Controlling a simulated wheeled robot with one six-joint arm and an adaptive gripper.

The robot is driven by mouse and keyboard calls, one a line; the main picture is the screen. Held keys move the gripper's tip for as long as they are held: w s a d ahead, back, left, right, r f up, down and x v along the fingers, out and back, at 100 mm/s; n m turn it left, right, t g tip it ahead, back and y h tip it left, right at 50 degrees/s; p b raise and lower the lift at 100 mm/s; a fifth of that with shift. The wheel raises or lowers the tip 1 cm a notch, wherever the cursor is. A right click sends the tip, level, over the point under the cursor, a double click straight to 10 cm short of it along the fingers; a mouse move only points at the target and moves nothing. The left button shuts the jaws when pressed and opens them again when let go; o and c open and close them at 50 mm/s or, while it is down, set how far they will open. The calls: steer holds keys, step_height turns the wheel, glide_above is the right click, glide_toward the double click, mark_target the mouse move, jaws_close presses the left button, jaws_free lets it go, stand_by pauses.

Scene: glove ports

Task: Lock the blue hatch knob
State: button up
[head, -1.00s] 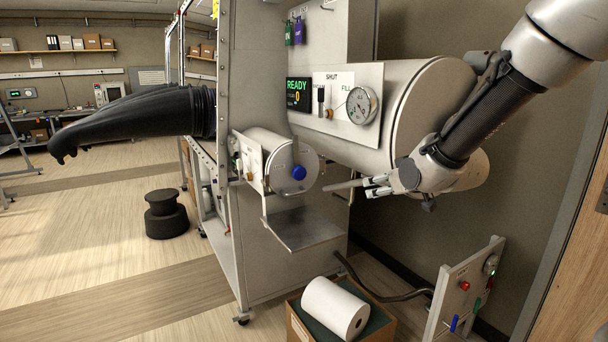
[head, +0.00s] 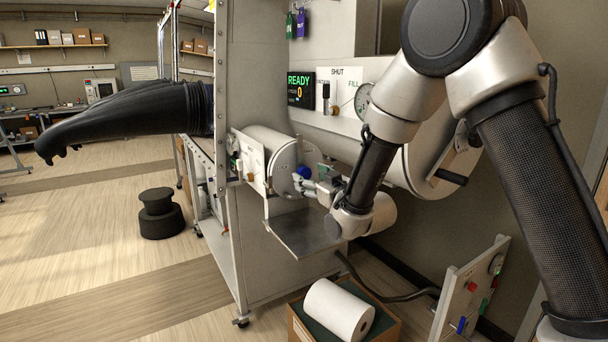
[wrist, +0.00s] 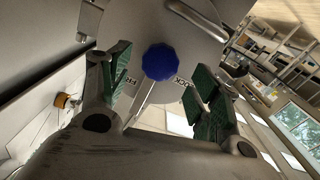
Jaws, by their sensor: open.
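The blue hatch knob (head: 304,172) sits on the round metal hatch (head: 284,171) at the end of the small cylinder. In the wrist view the blue knob (wrist: 161,62) is scalloped and lies ahead, between my two fingers. My gripper (wrist: 162,88) is open, with green-padded fingers standing apart on either side of the knob; I cannot tell whether either one touches it. In the head view my gripper (head: 314,183) is just right of the knob. Black lettering shows on the hatch by the knob, partly hidden by my fingers. A curved metal handle (wrist: 197,20) is on the hatch above the knob.
A metal shelf (head: 304,232) sticks out below the hatch. A large cylinder (head: 432,160) stands to the right behind my arm. A box with a white roll (head: 338,310) is on the floor below. A black glove (head: 130,118) extends at left.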

mark_target(306, 174)
steer(key=x, duration=0.4)
jaws_close()
